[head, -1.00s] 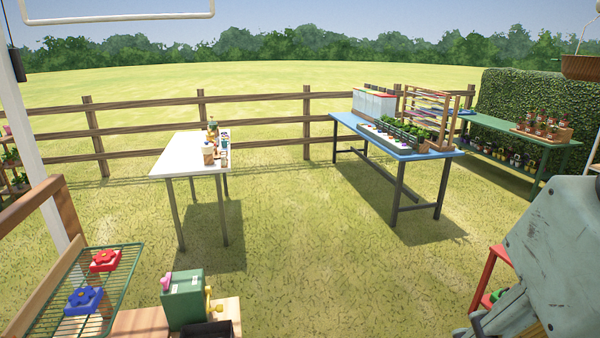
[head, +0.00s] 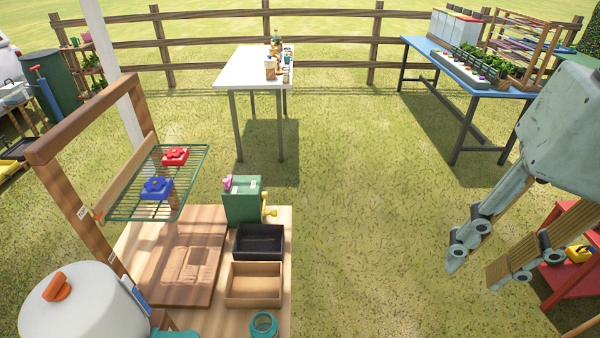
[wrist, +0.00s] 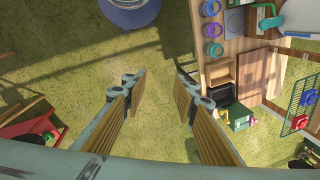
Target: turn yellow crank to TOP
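The yellow crank (head: 269,205) sticks out from the right side of a green box (head: 241,201) standing at the back right of a wooden bench. A pink piece is on the box's left top. The wrist view shows the green box (wrist: 239,117) at right with a bit of the yellow crank beside it. I cannot make out a TOP mark. My gripper (head: 472,272) is open and empty, in the air right of the bench and well apart from the crank. Its two fingers (wrist: 160,82) are spread in the wrist view.
Black (head: 259,242) and brown (head: 254,284) trays sit in front of the box. A wire rack (head: 150,201) with red and blue flower pieces is at its left. A red stand (head: 575,275) is right of my gripper. Grass between is clear.

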